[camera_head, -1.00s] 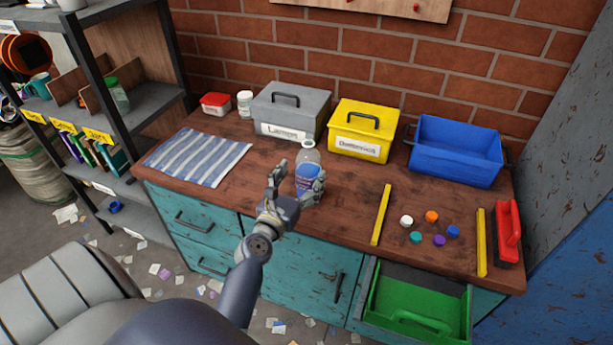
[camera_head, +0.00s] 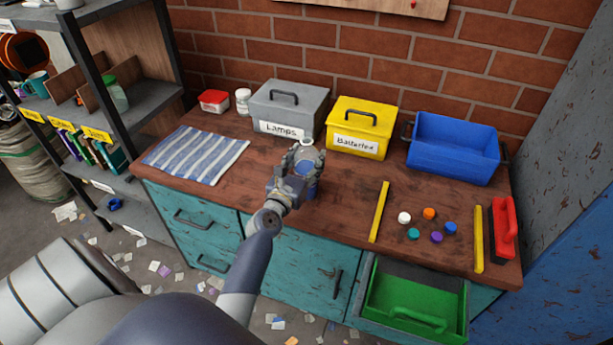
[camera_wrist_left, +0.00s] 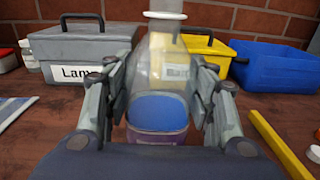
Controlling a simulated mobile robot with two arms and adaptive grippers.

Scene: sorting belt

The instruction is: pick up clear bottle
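The clear bottle (camera_head: 308,170) stands upright on the wooden bench, in front of the grey and yellow boxes. The fingers look closed in on the bottle's body, but firm contact is hard to tell. My right gripper is not in view.
A grey box (camera_head: 286,107) labelled Lamps, a yellow box (camera_head: 361,127) and a blue bin (camera_head: 453,149) stand behind. A striped cloth (camera_head: 196,155) lies left. Yellow bars (camera_head: 379,212), several caps (camera_head: 429,214) and a red-handled tool (camera_head: 504,228) lie right. A green tray (camera_head: 415,303) sits in the open drawer.

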